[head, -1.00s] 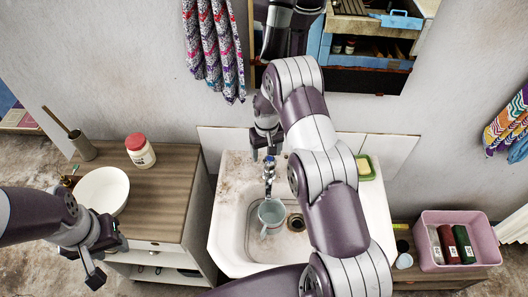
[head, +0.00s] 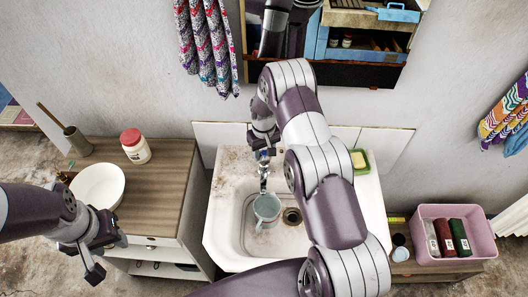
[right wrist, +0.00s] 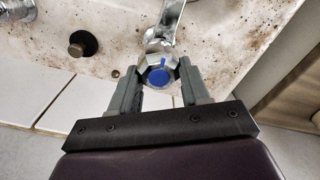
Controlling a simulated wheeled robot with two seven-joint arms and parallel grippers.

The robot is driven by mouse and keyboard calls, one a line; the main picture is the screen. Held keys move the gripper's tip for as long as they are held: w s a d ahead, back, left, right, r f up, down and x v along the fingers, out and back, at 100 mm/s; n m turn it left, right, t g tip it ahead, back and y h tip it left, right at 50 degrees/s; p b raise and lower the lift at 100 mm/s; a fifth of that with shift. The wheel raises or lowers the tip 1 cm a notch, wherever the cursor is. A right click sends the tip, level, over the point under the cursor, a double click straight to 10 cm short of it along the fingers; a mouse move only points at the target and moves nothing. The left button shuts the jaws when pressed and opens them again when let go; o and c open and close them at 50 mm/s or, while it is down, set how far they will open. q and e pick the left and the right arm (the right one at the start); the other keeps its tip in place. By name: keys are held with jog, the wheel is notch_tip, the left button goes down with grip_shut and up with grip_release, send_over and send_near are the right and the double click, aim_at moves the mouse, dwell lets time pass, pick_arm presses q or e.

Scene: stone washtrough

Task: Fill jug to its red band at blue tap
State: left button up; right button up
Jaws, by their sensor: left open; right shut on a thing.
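The jug (head: 266,207) is pale blue-green and stands upright in the sink basin under the tap's spout. No red band can be made out on it, and its water level is too small to tell. The tap (head: 264,172) is chrome; the right wrist view shows its knob with a blue cap (right wrist: 159,77). My right gripper (right wrist: 158,85) is shut on this knob, one finger on each side; it also shows at the tap in the head view (head: 262,146). My left gripper (head: 101,256) is open and empty, in front of the cabinet at the left, away from the jug.
The stained stone sink (head: 225,190) has a dark drain (head: 292,216) right of the jug. A green soap dish (head: 360,162) sits on its right rim. A white bowl (head: 98,186) and a red-lidded jar (head: 135,146) stand on the left cabinet. A pink crate (head: 455,238) with bottles is at right.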

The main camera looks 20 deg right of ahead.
jog(key=shift+s+f+n+b, duration=0.3)
jog(key=shift+f+n, duration=0.15)
jog(key=shift+n, duration=0.25)
jog(key=shift+s+r+n, duration=0.15)
jog(key=shift+r+n, duration=0.05)
jog(key=shift+n, duration=0.1)
jog(key=shift+r, duration=0.1)
pick_arm(q)
jog(key=shift+s+d+f, duration=0.15)
jog(key=shift+s+f, duration=0.05)
jog(key=shift+f, duration=0.55)
pick_arm(e)
jog(key=o, duration=1.1)
jog(key=shift+d, duration=0.1)
jog(key=shift+c, duration=0.2)
pick_arm(q)
jog(key=shift+w, duration=0.1)
pick_arm(e)
jog(key=shift+r, duration=0.1)
